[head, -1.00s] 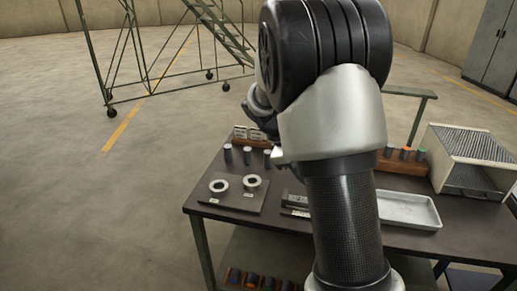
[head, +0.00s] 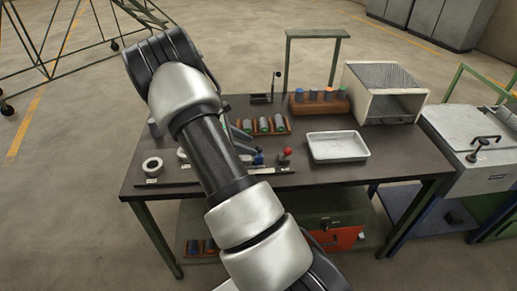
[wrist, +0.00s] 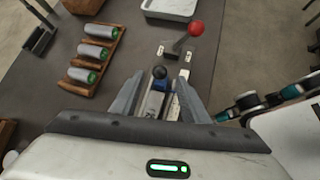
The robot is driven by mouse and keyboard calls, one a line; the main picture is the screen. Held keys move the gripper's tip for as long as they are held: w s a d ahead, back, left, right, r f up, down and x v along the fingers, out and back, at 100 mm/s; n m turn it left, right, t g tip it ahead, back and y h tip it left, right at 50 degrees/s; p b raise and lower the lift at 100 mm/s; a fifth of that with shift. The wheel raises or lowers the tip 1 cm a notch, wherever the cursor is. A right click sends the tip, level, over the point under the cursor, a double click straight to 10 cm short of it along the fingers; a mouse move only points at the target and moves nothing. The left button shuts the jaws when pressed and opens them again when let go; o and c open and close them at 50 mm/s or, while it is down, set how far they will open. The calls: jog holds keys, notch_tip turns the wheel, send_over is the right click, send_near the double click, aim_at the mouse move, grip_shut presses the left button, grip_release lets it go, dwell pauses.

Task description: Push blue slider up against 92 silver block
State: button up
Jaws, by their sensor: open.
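In the wrist view my gripper (wrist: 160,80) is open and points down at the table. Between its fingers is a small blue slider (wrist: 160,86) with a round black knob. A silver block (wrist: 152,104) lies just below it in the picture, also between the fingers; I cannot read a number on it or tell whether the two touch. White labels lie beside it. In the head view the blue slider (head: 259,158) shows small just right of my arm, which hides the gripper and most of the rail there.
A red-knobbed lever (wrist: 194,29) stands close beyond the fingers. A wooden rack (wrist: 94,58) of silver cylinders is to the left. A metal tray (head: 337,147) and a vented box (head: 385,92) occupy the table's right side. The dark tabletop is bare near its front right.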

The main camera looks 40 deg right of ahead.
aim_at(256, 148)
jog(key=x, duration=0.6)
jog(key=shift+d+f, duration=0.1)
jog(key=shift+d, duration=0.1)
